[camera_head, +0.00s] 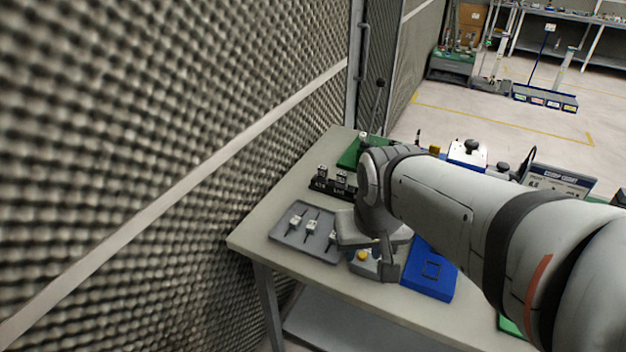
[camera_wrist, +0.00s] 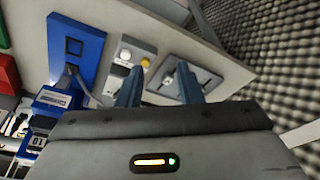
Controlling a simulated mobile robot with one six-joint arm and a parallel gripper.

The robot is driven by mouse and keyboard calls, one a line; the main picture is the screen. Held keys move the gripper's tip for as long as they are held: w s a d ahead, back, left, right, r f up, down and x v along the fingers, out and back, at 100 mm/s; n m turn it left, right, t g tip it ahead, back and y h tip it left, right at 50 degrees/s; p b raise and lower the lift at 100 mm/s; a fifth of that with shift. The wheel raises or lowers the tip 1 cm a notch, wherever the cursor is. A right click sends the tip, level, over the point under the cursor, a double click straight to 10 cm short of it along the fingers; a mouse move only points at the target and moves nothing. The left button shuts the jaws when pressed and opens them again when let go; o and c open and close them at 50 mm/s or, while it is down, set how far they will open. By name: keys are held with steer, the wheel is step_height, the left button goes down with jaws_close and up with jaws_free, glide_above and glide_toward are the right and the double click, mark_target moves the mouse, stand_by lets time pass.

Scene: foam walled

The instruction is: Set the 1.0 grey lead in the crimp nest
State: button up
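My gripper (camera_wrist: 158,88) is open in the wrist view, its two blue-grey fingers apart with nothing seen held between them. In the head view it hangs over the bench near the grey tray (camera_head: 278,236). Several small pale blocks with thin dark ends lie in the tray, including one at the left (camera_head: 295,221) and one in the middle (camera_head: 311,226). I cannot tell which is the 1.0 grey lead. A black labelled rack (camera_head: 322,186) holding small dark blocks stands behind the tray; its labels are too small to read. I cannot identify the crimp nest with certainty.
A control box with a yellow button (camera_wrist: 146,61) and a white knob stands between the tray and a blue block with a square recess (camera_wrist: 92,48). A green board (camera_head: 350,157) lies at the back. A foam wall (camera_head: 150,130) rises left of the bench.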

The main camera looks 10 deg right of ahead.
steer(key=w+f+m+p, duration=0.2)
steer(key=w+f, duration=0.1)
steer(key=w, duration=0.3)
steer(key=w+f+m+g+p, duration=0.1)
steer(key=w+f+m, duration=0.1)
steer(key=w, duration=0.4)
steer(key=w+f+m+h+p, duration=0.1)
steer(key=w+f+m+p, duration=0.1)
steer(key=w+f, duration=0.2)
steer(key=shift+w+d+m+p, duration=0.15)
steer(key=shift+w+m+p, duration=0.2)
steer(key=shift+w, duration=1.15)
steer(key=shift+w+f, duration=0.15)
steer(key=shift+f, duration=0.05)
steer(key=shift+w+d+f+p, duration=0.15)
steer(key=shift+f+p, duration=0.15)
steer(key=shift+f, duration=1)
steer(key=shift+w+a+f+p, duration=0.1)
steer(key=shift+w+f+p, duration=0.15)
steer(key=shift+f, duration=1)
steer(key=shift+w+d+f+p, duration=0.1)
steer(key=shift+f+p, duration=0.25)
steer(key=shift+f, duration=0.95)
jaws_close()
